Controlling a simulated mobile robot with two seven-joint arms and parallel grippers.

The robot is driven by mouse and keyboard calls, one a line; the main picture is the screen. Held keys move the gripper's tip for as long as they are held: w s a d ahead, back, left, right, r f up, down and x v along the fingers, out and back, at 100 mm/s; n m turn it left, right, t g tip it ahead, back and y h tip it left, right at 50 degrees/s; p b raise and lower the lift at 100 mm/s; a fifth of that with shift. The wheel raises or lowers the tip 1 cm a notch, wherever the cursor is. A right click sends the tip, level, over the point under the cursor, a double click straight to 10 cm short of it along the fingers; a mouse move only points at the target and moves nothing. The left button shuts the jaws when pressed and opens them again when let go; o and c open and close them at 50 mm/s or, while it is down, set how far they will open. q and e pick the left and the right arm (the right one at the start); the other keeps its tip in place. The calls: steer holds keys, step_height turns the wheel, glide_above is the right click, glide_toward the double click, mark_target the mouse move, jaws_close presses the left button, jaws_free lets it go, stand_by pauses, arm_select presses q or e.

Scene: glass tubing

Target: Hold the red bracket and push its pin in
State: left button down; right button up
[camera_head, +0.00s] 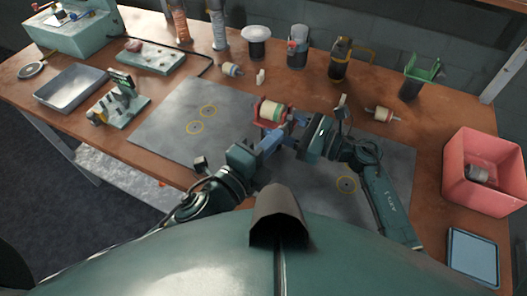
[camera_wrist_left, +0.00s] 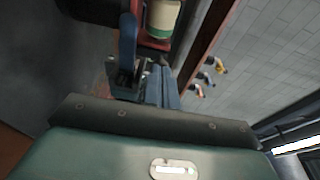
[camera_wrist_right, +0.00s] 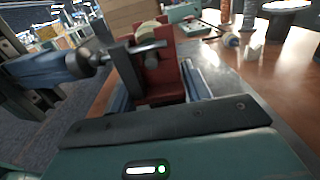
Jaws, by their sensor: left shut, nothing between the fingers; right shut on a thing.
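The red bracket (camera_head: 258,110) is near the middle of the table, with a cream and green spool (camera_head: 271,110) between its walls. It fills the middle of the right wrist view (camera_wrist_right: 160,75). My right gripper (camera_head: 292,120) is shut on the bracket from the right. A grey pin (camera_wrist_right: 146,48) shows at the bracket's side. My left gripper (camera_head: 270,138) is shut and empty, with its blue fingertips close to the pin's outer end in the right wrist view (camera_wrist_right: 75,66). I cannot tell whether they touch.
A grey mat (camera_head: 170,125) lies beneath the work area. Two loose spools, one at the back (camera_head: 232,69) and one at the right (camera_head: 380,113), lie on the table. A pink bin (camera_head: 485,165) stands at the right, and a metal tray (camera_head: 70,90) at the left.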

steer(key=shift+s+a, duration=0.15)
arm_select(q)
steer(key=v, duration=1.4)
steer(key=shift+f, duration=0.1)
arm_select(e)
steer(key=o, duration=1.3)
